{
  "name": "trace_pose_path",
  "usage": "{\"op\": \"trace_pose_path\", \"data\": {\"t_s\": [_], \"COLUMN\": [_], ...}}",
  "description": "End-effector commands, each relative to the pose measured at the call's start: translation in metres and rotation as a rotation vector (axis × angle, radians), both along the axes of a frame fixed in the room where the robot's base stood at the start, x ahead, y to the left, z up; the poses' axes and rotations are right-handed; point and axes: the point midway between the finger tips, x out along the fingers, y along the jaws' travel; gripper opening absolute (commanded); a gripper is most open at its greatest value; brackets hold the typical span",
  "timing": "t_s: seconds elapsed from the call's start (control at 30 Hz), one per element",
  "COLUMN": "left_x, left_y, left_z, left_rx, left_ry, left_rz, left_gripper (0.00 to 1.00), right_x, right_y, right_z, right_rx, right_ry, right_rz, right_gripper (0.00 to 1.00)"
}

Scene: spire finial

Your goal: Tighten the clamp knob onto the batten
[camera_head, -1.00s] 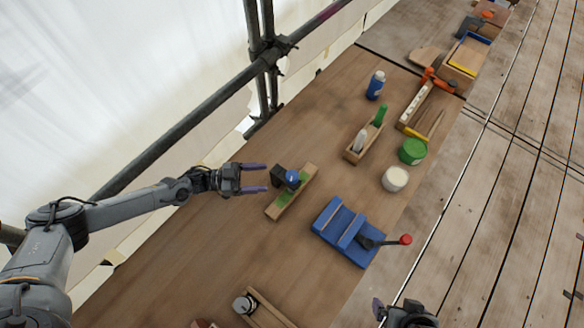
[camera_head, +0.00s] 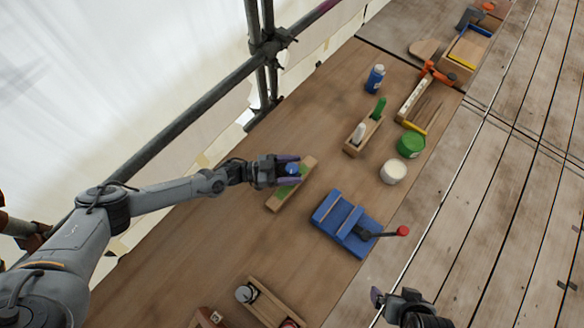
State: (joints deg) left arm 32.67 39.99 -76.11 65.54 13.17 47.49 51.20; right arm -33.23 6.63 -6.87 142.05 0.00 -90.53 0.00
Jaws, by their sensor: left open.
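The clamp with its blue knob (camera_head: 291,169) sits on the wooden batten (camera_head: 279,199), which has green patches and lies on the plank bench. My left gripper (camera_head: 294,170) is open, with its purple-tipped fingers on either side of the blue knob. The gripper body hides most of the dark clamp body. I cannot tell whether the fingers touch the knob. My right gripper (camera_head: 378,304) is at the bottom edge, partly cut off, and its opening cannot be made out.
A blue fixture (camera_head: 335,217) with a red-ended lever stands right of the batten. A white tub (camera_head: 393,172), a green tub (camera_head: 411,145) and a wooden holder (camera_head: 354,147) with bottles stand beyond. Scaffold tubes (camera_head: 185,118) run along the left.

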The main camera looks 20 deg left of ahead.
Motion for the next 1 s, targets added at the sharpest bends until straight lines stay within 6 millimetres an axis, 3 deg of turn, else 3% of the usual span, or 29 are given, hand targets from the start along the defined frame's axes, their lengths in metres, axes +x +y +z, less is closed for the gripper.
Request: {"op": "trace_pose_path", "data": {"t_s": [0.23,0.6,0.83,1.0], "left_x": [0.000,0.000,0.001,0.001], "left_y": [-0.001,0.000,0.000,0.000], "left_z": [0.000,0.000,-0.002,-0.004], "left_rx": [0.000,0.000,0.000,0.000], "left_ry": [0.000,0.000,-0.001,-0.003], "left_rz": [0.000,0.000,-0.022,-0.088], "left_gripper": [0.69,0.17,0.18,0.18], "right_x": [0.000,0.000,0.000,0.000], "right_y": [-0.002,-0.002,-0.001,0.000], "right_z": [0.000,0.000,-0.006,-0.023], "right_rx": [-0.008,-0.008,-0.003,0.000], "right_ry": [0.000,-0.001,-0.001,-0.002], "right_rz": [0.006,0.006,0.003,0.001], "right_gripper": [1.00,1.00,1.00,1.00]}}
